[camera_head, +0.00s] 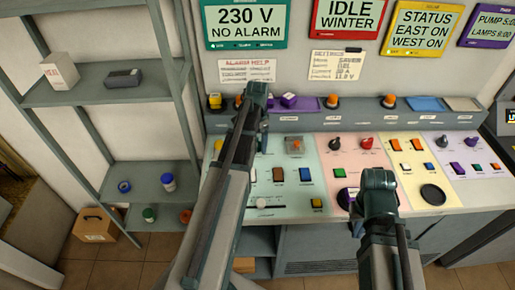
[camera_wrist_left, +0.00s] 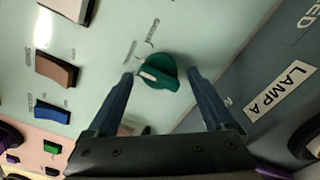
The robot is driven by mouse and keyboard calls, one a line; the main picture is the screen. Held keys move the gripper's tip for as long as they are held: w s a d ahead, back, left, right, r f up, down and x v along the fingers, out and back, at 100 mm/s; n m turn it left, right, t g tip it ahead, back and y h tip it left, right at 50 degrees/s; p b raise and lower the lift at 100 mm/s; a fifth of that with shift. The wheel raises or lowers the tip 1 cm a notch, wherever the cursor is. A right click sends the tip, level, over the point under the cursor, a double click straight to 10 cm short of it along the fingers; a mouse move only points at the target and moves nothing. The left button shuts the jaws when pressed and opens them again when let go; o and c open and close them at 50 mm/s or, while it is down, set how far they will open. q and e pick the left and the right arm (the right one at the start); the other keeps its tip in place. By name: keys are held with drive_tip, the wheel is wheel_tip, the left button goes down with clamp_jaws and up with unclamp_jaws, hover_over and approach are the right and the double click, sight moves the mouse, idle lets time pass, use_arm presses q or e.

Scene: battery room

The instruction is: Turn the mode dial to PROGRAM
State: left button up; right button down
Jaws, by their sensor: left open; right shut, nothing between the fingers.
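A round green dial (camera_wrist_left: 158,72) with a white pointer sits on the mint panel (camera_wrist_left: 105,60), in the left wrist view. Its pointer faces left in that view, and the small lettering beside it is too blurred to read. My left gripper (camera_wrist_left: 160,78) is open, with one finger on each side of the dial and visible gaps to it. In the head view my left gripper (camera_head: 262,132) is over the top of the mint panel, and the arm hides the dial. My right gripper (camera_head: 378,180) is shut and empty over the lower pink panel.
A black knob (camera_head: 334,143) and a red knob (camera_head: 366,142) stand on the pink panel. Brown (camera_wrist_left: 56,69) and blue (camera_wrist_left: 52,112) switches lie beside the dial. A raised grey strip labelled LAMP A (camera_wrist_left: 280,95) borders the panel. Shelves (camera_head: 105,90) stand at left.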

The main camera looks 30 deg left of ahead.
use_arm(q)
drive_tip(key=shift+f, duration=0.2)
drive_tip(key=c, duration=1.3)
drive_tip(key=shift+s+n, duration=0.1)
drive_tip(key=shift+n, duration=0.5)
drive_tip(key=n, duration=0.3)
drive_tip(key=shift+n, duration=2.3)
